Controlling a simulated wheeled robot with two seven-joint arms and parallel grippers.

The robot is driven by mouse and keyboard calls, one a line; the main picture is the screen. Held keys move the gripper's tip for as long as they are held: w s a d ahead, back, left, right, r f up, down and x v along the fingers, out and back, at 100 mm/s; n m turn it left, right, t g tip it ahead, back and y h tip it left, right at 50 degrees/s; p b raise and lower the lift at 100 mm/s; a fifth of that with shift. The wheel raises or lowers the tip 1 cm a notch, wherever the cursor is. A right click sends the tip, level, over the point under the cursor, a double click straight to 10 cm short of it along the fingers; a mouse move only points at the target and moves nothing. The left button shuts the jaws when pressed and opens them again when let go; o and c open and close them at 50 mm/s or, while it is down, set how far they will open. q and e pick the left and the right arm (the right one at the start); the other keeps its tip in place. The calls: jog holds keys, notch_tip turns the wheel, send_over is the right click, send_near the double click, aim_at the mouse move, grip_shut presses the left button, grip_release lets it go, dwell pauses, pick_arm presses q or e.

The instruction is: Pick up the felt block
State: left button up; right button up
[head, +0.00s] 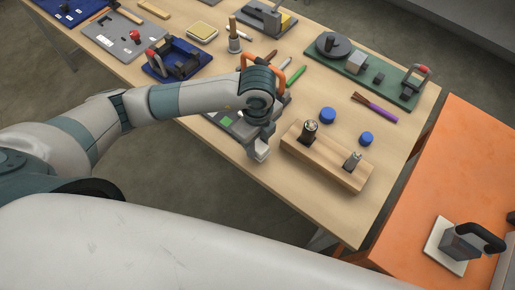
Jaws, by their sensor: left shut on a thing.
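My left gripper (261,143) points down over the near edge of the wooden table (330,208), left of a wooden holder. It is shut on a small pale grey piece (261,154), which looks like the felt block. The fingers and wrist hide much of it, and I cannot tell whether it touches the table. My right gripper is not in view.
The wooden holder (318,160) with two metal pieces stands close right of my left gripper. Two blue discs (328,115), a purple-handled brush (377,108) and a green board (352,72) lie beyond. An orange table (440,185) is at the right.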

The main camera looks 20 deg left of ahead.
aim_at(257, 144)
pick_arm(q)
notch_tip(257, 144, up, 6)
jog(key=shift+f+b, duration=0.25)
jog(key=shift+b, duration=0.4)
jog(key=shift+r, duration=0.7)
jog(key=o, duration=0.5)
jog(key=shift+c, duration=0.2)
jog(key=c, duration=0.3)
jog(key=shift+c, duration=0.2)
